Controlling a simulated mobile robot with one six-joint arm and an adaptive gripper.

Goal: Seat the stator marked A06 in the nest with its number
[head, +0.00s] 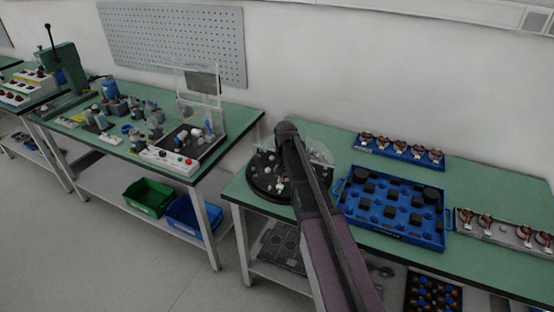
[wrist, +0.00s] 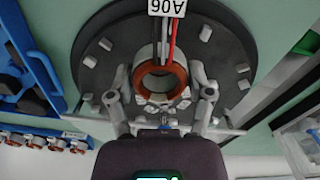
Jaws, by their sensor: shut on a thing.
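The stator (wrist: 182,82), a grey ring with copper-coloured windings, is between the two fingers of my gripper (wrist: 159,76) in the wrist view. A white tag (wrist: 167,7) reading A06 shows upside down, beside black, white and red leads. My gripper is shut on the stator over a round black plate (wrist: 101,47) with several small grey blocks around its rim. The stator hides what lies under it, and I cannot tell whether it touches the plate. In the head view the round plate (head: 260,187) is on the near bench, and my arm hides the gripper and stator.
A blue tray (head: 345,213) with black parts lies right of the plate. A blue rack (head: 398,155) and a grey rack (head: 505,232) hold several copper-wound stators. A second bench (head: 230,115) with tools stands left across a gap.

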